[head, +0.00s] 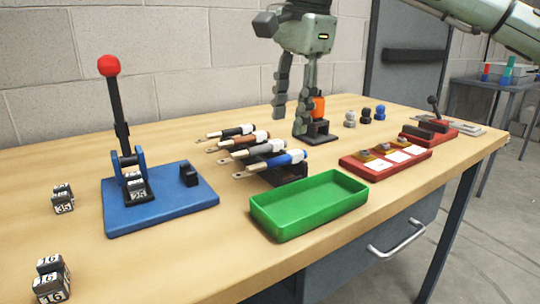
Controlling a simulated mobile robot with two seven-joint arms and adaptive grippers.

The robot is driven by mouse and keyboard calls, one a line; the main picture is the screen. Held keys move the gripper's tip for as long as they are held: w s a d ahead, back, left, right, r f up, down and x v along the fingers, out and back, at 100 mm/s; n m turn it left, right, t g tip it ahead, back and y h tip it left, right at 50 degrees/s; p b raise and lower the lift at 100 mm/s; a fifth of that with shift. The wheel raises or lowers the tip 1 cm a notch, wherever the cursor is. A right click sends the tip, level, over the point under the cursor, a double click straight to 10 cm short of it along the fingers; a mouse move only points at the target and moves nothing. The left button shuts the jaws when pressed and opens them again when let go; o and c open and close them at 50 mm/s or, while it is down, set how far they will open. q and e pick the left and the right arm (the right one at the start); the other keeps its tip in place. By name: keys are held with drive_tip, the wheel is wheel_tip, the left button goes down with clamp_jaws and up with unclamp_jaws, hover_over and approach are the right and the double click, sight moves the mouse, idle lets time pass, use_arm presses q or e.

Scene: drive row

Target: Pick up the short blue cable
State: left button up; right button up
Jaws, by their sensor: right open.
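The blue cable (283,160) lies at the near end of a dark rack (290,178), below black, brown and grey cables. It has a white section, and a metal lug sticks out at its left end. My right gripper (291,118) hangs fingers down above the table, beyond the cables and well apart from the blue one. Its jaws are open, with nothing between them. My left gripper is not in view.
A green tray (310,232) stands in front of the rack. A blue base with a red-knobbed lever press (120,118) is at left. An orange cylinder (319,108) on a black stand is close by the right gripper. Red trays (388,170) lie at right.

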sight(286, 157)
drive_tip(key=f, duration=0.5)
drive_tip(key=w+f, duration=0.1)
drive_tip(key=f, duration=0.1)
drive_tip(key=shift+w+a+f, duration=0.1)
drive_tip(key=shift+a+f, duration=0.15)
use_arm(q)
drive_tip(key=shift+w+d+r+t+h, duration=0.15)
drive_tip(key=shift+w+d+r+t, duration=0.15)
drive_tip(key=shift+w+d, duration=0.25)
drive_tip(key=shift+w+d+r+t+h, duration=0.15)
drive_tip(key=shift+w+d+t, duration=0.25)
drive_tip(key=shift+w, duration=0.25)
use_arm(e)
drive_tip(key=shift+c, duration=0.3)
clamp_jaws()
